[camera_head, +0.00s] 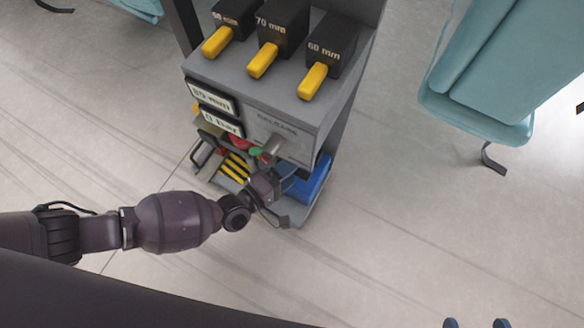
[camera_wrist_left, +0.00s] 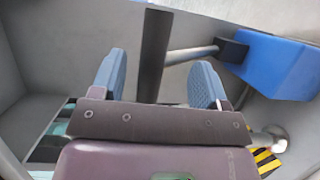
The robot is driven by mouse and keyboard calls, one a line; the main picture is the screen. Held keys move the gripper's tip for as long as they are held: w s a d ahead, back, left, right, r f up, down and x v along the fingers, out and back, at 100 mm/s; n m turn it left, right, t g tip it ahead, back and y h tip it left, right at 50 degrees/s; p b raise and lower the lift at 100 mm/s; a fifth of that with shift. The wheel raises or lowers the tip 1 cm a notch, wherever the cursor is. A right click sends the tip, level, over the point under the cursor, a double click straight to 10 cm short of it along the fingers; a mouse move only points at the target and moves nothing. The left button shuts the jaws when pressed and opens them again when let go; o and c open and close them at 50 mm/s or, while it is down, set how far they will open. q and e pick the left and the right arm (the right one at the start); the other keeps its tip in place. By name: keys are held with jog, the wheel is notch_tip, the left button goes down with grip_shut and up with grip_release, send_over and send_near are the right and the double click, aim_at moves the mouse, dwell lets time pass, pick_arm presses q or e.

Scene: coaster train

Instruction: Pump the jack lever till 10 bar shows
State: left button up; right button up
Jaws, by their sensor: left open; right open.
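The jack unit is a grey stand (camera_head: 255,85) in the head view. Its lower display (camera_head: 221,123) appears to read 0 bar, tilted and small. My left gripper (camera_head: 272,196) is low at the stand's front, beside the blue block (camera_head: 315,182). In the left wrist view, my left gripper (camera_wrist_left: 157,82) is open with its two blue-padded fingers spread. A dark upright bar (camera_wrist_left: 155,45) shows between them, perhaps the jack lever; I cannot tell whether they touch it. The blue block (camera_wrist_left: 275,65) with a grey rod (camera_wrist_left: 190,54) is to the right. My right gripper is not in view.
Black blocks with yellow handles (camera_head: 263,60) stand on top of the stand, marked in mm. Another display (camera_head: 211,97) sits above the bar one. Yellow-black stripes (camera_head: 234,168) mark the lower part. Teal seats (camera_head: 500,75) stand at right; floor between is clear.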

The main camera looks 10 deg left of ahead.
pick_arm(q)
jog(key=shift+x, duration=0.8)
